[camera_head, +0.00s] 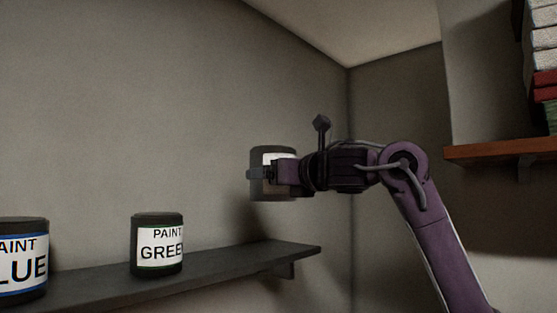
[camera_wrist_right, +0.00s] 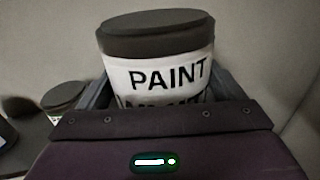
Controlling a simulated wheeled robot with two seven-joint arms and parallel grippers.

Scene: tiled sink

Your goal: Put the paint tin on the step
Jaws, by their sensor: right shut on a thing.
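A dark paint tin (camera_head: 258,156) with a white label is held in my right gripper (camera_head: 262,173), above the right end of a dark wall shelf. The right wrist view shows the tin (camera_wrist_right: 158,40) upright between both fingers, with "PAINT" readable on its label. The lower line of the label is mostly hidden by my gripper. In the head view my arm covers part of the tin. I cannot make out a step in either view. My left gripper is not in view.
The dark shelf (camera_head: 225,266) carries a green paint tin (camera_head: 157,246) and a blue paint tin (camera_head: 24,262) at its left. Its right end is bare. A brown wooden shelf (camera_head: 500,149) with stacked books (camera_head: 545,75) is at the right. The back wall is close behind.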

